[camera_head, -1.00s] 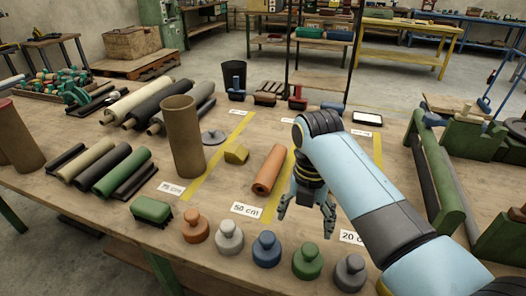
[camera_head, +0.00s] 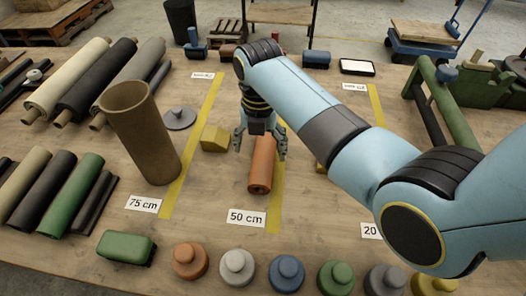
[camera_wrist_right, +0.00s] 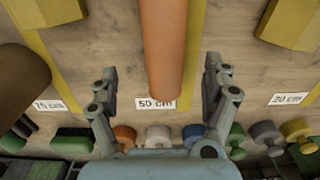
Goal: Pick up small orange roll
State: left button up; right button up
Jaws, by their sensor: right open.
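The small orange roll (camera_head: 262,165) lies on the table beside the yellow strip, just behind the "50 cm" label. In the right wrist view the orange roll (camera_wrist_right: 164,50) runs from the top edge down between the fingers. My right gripper (camera_head: 260,152) is open above the roll, with one finger on each side of it. In the wrist view the right gripper (camera_wrist_right: 163,85) shows clear gaps between both fingers and the roll. The gripper hides the roll's far end in the head view. My left gripper is not in view.
A tall brown tube (camera_head: 140,132) stands upright to the left. A yellow block (camera_head: 214,138) lies close left of the gripper. Several knobbed weights, including an orange one (camera_head: 190,261), line the front edge. A green brush-like block (camera_head: 126,247) lies front left.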

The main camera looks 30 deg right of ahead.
aim_at(263, 157)
jog(key=shift+f, duration=0.4)
jog(key=f, duration=0.4)
jog(key=shift+s+d+f, duration=0.25)
jog(key=shift+s+d, duration=0.05)
jog(key=shift+f, duration=0.3)
jog(key=shift+c, duration=1.4)
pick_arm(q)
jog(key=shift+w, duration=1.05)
pick_arm(e)
jog(key=shift+w, duration=0.1)
grip_shut()
jog(key=shift+r, duration=0.1)
